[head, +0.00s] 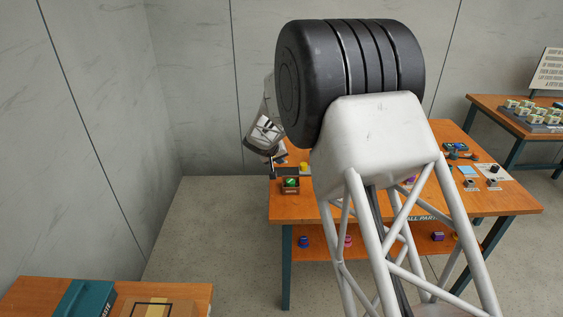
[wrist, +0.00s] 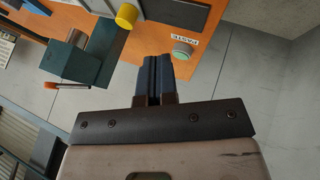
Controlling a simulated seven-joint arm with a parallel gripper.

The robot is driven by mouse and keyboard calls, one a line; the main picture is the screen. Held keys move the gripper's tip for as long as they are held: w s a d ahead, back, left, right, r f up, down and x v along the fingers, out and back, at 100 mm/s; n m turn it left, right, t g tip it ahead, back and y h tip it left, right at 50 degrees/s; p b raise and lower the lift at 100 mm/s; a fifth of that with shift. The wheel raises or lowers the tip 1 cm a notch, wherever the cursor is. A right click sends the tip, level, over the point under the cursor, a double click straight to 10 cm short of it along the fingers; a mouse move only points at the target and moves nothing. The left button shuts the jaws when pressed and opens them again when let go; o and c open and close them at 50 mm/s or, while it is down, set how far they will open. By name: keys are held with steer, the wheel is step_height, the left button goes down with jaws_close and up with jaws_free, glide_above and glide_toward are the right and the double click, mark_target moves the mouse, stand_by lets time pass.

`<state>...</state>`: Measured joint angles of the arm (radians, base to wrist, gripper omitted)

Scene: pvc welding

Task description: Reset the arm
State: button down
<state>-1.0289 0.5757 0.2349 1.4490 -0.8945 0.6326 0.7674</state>
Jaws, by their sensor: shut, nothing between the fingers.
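My gripper (wrist: 153,78) is at the lower middle of the wrist view, its two dark fingers side by side and closed together with nothing between them. In the head view my arm's large black joint and white lattice link fill the middle and hide much of the table. The end of my arm shows left of that joint, above the table's left side, and its fingers are hard to make out there.
The orange-topped table (head: 292,209) has a box with a green button (head: 291,182) at its left edge. Another bench (head: 200,293) stands front left. Open floor (head: 215,235) lies between.

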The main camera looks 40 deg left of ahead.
steer(key=shift+s+r, duration=0.1)
stand_by(0.3)
stand_by(0.3)
